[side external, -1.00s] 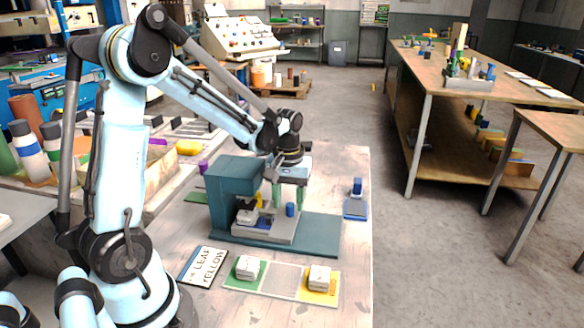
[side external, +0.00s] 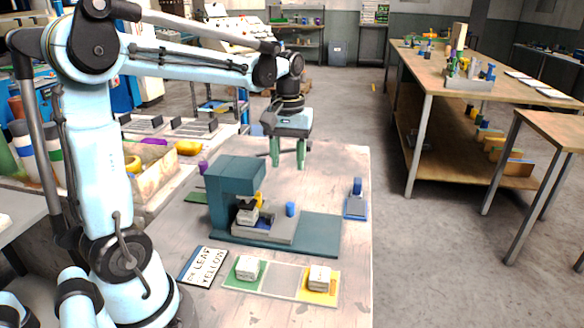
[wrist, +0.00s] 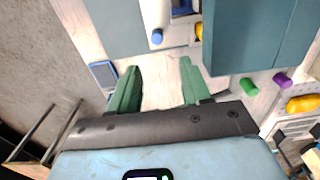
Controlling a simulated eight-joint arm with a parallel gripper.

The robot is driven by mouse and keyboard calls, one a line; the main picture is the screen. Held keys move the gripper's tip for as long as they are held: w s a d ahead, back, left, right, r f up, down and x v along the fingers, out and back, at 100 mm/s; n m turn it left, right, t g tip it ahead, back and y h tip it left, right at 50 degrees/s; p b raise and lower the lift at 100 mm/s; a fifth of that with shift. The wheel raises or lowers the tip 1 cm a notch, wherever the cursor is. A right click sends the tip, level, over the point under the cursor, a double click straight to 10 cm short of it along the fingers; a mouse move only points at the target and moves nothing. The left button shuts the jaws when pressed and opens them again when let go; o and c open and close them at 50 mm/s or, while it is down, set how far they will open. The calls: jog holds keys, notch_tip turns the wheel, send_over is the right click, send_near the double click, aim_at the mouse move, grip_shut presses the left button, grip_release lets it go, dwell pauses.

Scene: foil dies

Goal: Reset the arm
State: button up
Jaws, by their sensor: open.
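My gripper (side external: 288,160) is raised above the back of the work table (side external: 335,200), behind the teal press (side external: 235,180). Its green fingers are apart with nothing between them; they also show in the wrist view (wrist: 158,88). A white block (side external: 247,214) sits in the press on a grey bed, with a yellow part beside it. A white block (side external: 248,267) lies on the green pad and another white block (side external: 320,277) on the yellow pad. A sign reading "LEAF YELLOW" (side external: 204,267) lies left of them.
A blue stand (side external: 356,200) is at the table's right edge. A purple cylinder (wrist: 282,79), a green cylinder (wrist: 249,86) and a yellow object (wrist: 302,104) show in the wrist view. The grey middle pad (side external: 283,279) is bare. A wooden bench (side external: 470,85) stands apart at the right.

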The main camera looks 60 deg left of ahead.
jog(key=shift+d, duration=0.1)
jog(key=s+d+f+m+t, duration=0.1)
jog(key=s+d+m+t, duration=0.2)
jog(key=d, duration=0.3)
jog(key=s+d+f+m+t, duration=0.1)
jog(key=s+d+m+t, duration=0.2)
jog(key=d+m, duration=0.3)
jog(key=shift+s+t, duration=0.35)
jog(key=shift+t, duration=0.25)
